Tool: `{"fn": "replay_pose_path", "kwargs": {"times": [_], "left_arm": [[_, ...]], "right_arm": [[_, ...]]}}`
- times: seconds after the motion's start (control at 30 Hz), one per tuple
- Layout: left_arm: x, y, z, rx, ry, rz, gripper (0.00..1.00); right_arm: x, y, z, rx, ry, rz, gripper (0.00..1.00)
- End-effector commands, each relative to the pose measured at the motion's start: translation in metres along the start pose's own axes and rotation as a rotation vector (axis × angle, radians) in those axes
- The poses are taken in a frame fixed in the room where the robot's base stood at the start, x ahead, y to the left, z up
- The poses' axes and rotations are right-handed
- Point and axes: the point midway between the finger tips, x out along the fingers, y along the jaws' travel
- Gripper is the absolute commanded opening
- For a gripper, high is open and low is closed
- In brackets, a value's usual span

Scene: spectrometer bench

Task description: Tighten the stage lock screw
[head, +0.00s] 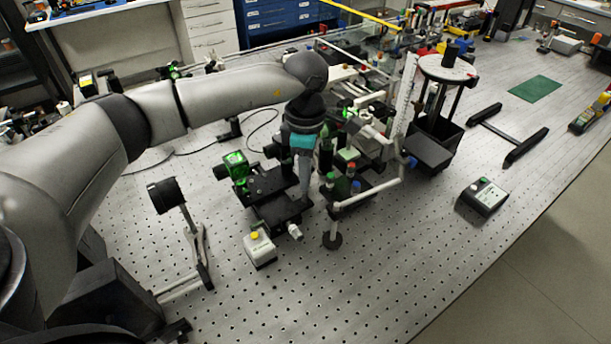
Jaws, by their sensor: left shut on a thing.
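My left arm reaches in from the left, and its gripper (304,192) points down at the right side of the black stage (272,207). The fingers are shut at the stage, on what appears to be the stage lock screw. The screw is hidden by the fingers and too small to make out. A pale knob (295,231) sticks out at the front of the stage. A green-lit cube (236,166) stands on the bench at the back left of the stage. My right gripper is not in view.
A small box with a yellow button (259,248) stands in front of the stage. A white-railed frame with bottles (352,188) is close on the right. A black post mount (167,195) stands left. The perforated bench (390,270) is clear at front right.

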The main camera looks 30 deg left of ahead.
Motion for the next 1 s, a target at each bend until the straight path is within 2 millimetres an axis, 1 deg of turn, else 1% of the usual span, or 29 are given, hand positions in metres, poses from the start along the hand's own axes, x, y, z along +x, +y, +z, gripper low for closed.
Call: {"fn": "replay_pose_path", "kwargs": {"times": [0.2,0.6,0.63,0.8,0.9,1.0], "left_arm": [[-0.0014,0.001,0.0005,0.039,-0.003,0.004,0.0],[-0.0018,0.001,0.0007,0.044,-0.004,0.004,0.0],[-0.0018,0.001,0.0007,0.044,-0.004,0.004,0.21],[-0.0012,0.0006,0.0005,0.043,-0.003,0.003,0.41],[-0.0008,0.0004,0.0004,0.043,-0.002,0.002,0.51],[-0.0006,0.0002,0.0003,0.043,-0.001,0.001,0.51]], "right_arm": [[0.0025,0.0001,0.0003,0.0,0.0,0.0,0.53],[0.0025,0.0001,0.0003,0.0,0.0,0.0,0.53],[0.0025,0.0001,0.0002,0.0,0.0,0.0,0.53],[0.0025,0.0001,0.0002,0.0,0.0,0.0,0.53],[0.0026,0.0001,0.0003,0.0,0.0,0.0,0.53],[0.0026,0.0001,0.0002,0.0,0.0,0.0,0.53]]}}
